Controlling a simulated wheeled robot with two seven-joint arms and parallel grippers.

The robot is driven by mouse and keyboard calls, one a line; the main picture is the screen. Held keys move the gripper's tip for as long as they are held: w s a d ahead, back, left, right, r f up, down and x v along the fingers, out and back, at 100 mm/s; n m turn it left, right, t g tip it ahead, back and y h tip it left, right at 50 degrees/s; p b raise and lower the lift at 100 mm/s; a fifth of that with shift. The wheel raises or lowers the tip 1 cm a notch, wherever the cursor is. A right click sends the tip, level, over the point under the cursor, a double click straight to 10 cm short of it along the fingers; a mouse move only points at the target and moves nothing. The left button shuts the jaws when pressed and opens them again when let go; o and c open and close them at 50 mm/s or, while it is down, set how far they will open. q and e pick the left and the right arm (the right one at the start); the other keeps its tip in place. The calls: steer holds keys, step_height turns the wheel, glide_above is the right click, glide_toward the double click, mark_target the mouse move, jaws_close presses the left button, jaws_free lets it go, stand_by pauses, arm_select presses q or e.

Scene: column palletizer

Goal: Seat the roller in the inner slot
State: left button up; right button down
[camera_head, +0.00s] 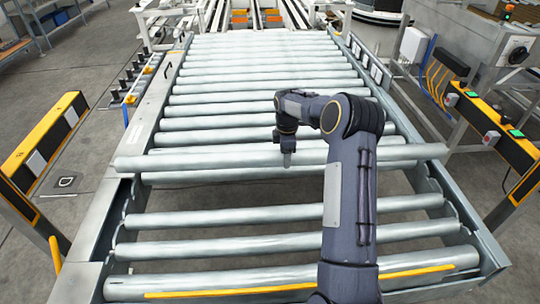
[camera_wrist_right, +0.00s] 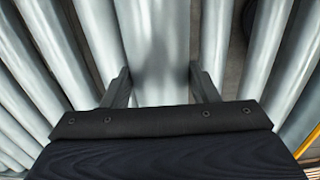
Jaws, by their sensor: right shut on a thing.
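The held roller (camera_head: 220,160) is a long grey metal cylinder lying crosswise over the conveyor in the head view. It looks raised above the neighbouring rollers, and its ends overlap both side rails. My right gripper (camera_head: 287,158) points down and is shut on it near its middle. In the right wrist view the roller (camera_wrist_right: 155,45) runs between the two fingers of my right gripper (camera_wrist_right: 163,88). The slots themselves are hard to make out. My left gripper is not in view.
Seated rollers (camera_head: 250,98) fill the far side, and several more (camera_head: 200,248) lie on the near side. Side rails (camera_head: 160,100) flank them. Yellow-black posts stand at left (camera_head: 45,140) and right (camera_head: 500,130). Grey floor shows through the gap.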

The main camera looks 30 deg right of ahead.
steer(key=shift+d+f, duration=0.3)
steer(key=shift+d, duration=0.2)
step_height(320, 180, down, 15)
steer(key=b, duration=1)
steer(key=shift+r, duration=0.15)
stand_by(1.1)
steer(key=c, duration=0.6)
jaws_free()
steer(key=shift+o, duration=0.7)
steer(key=shift+s, duration=0.1)
